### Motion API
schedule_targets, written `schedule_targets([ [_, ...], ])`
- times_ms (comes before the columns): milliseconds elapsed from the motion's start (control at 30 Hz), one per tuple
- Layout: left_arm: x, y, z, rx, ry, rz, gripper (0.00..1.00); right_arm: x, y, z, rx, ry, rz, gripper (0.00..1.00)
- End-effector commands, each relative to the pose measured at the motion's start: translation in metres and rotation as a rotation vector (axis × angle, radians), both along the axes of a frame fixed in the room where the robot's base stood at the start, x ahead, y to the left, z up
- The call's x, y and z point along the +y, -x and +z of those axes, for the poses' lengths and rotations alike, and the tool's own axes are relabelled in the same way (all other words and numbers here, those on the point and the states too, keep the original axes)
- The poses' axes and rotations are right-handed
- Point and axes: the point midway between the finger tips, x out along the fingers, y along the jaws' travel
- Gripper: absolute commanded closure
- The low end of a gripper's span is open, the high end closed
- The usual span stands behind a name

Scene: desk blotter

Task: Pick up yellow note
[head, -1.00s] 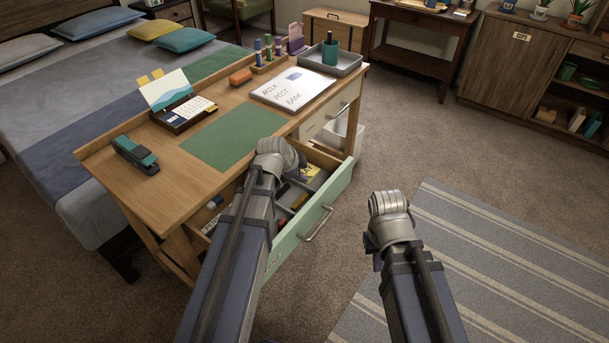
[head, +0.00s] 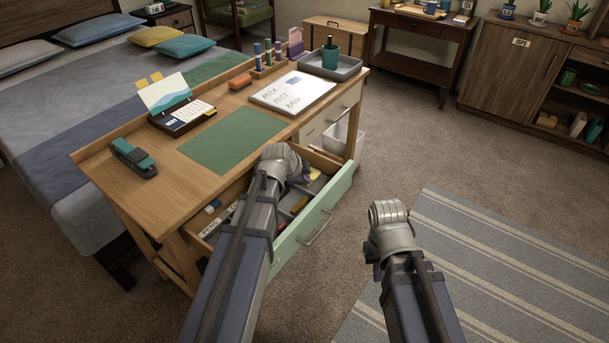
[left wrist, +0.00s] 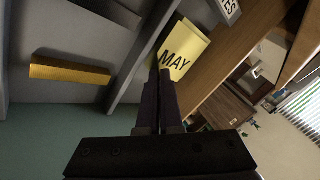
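The yellow note (left wrist: 183,48) marked "MAY" is at the fingertips of my left gripper (left wrist: 163,75) in the left wrist view. The two fingers are close together with the note's lower part between them, so they look shut on it. In the head view a bit of the yellow note (head: 315,174) shows beside my left wrist, over the open drawer (head: 331,196). My left fingers are mostly hidden there by the wrist. My right gripper (head: 378,270) hangs over the floor, right of the drawer, its fingers mostly hidden.
The drawer has grey dividers and a yellow-orange block (left wrist: 70,70) in one compartment. On the desk above lie a green blotter (head: 233,138), a stapler (head: 133,158), a calendar (head: 182,112) and a white board (head: 292,92).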

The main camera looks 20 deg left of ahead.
Motion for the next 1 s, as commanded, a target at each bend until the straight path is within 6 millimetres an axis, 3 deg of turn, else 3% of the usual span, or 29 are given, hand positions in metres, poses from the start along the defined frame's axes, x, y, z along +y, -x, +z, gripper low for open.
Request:
schedule_targets([
  [467,0.000,0.001,0.012,0.001,-0.001,0.000,1.00,0.000,0.000,0.012,0.000,0.000,0.000,1.00],
  [1000,0.000,0.000,0.089,0.001,0.000,0.001,1.00,0.000,0.000,0.089,0.000,0.000,0.000,1.00],
])
